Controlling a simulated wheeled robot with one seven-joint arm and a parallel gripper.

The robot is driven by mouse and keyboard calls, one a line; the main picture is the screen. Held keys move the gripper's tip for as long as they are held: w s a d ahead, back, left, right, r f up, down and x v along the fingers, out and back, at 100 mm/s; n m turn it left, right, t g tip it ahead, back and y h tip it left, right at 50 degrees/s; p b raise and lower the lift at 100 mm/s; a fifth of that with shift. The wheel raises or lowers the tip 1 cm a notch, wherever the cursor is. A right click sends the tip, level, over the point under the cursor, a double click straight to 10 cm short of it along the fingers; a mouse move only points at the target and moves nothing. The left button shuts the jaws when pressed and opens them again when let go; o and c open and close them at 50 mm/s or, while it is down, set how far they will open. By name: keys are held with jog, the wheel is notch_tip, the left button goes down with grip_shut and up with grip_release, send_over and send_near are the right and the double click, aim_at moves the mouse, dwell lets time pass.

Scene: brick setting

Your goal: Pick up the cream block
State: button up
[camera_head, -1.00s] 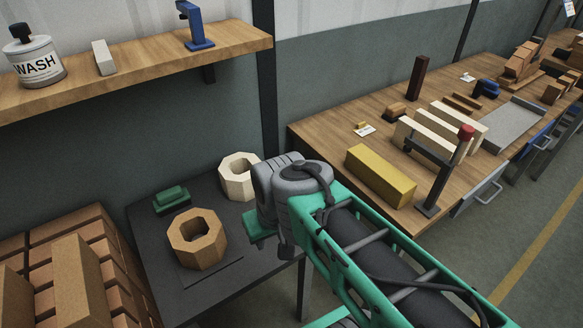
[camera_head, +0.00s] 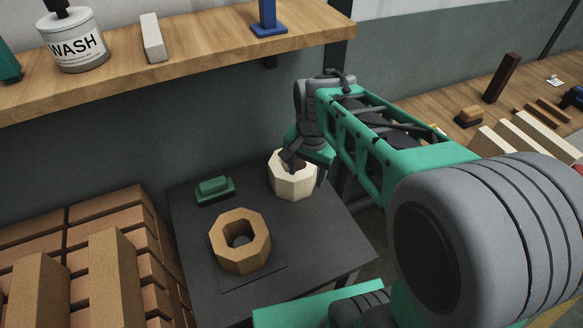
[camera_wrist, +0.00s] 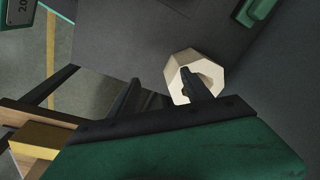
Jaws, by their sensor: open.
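The cream block (camera_head: 291,187) is an octagonal ring with a central hole, lying on the dark table near its back right corner. My gripper (camera_head: 306,168) is open, pointing down at the block, and hides part of its top. In the wrist view the cream block (camera_wrist: 203,58) lies beyond the gripper (camera_wrist: 159,77). One finger overlaps the block's hole there, and the other is off to its left side. I cannot tell whether that finger is inside the hole or above it.
A tan octagonal ring (camera_head: 226,254) and a green block (camera_head: 214,189) share the dark table (camera_head: 330,250). A wooden shelf (camera_head: 200,62) with a WASH container (camera_head: 75,42) hangs above. Stacked bricks (camera_head: 110,275) stand left. A wooden workbench (camera_head: 440,110) is at right.

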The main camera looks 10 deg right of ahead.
aim_at(300, 181)
jog(key=w+f+m, duration=0.2)
jog(key=w+f+m+g, duration=0.1)
jog(key=w+f+m, duration=0.1)
jog(key=w+m, duration=0.1)
jog(key=w+f+m, duration=0.2)
jog(key=shift+w+d+f, duration=0.25)
jog(key=shift+d+f, duration=0.05)
jog(key=shift+m, duration=0.3)
notch_tip(300, 181, down, 8)
jog(key=shift+w+r+p, duration=0.15)
jog(key=shift+r+p, duration=0.05)
jog(key=shift+p, duration=0.5)
jog(key=shift+r, duration=0.1)
grip_shut()
jog(key=shift+w+r, duration=0.15)
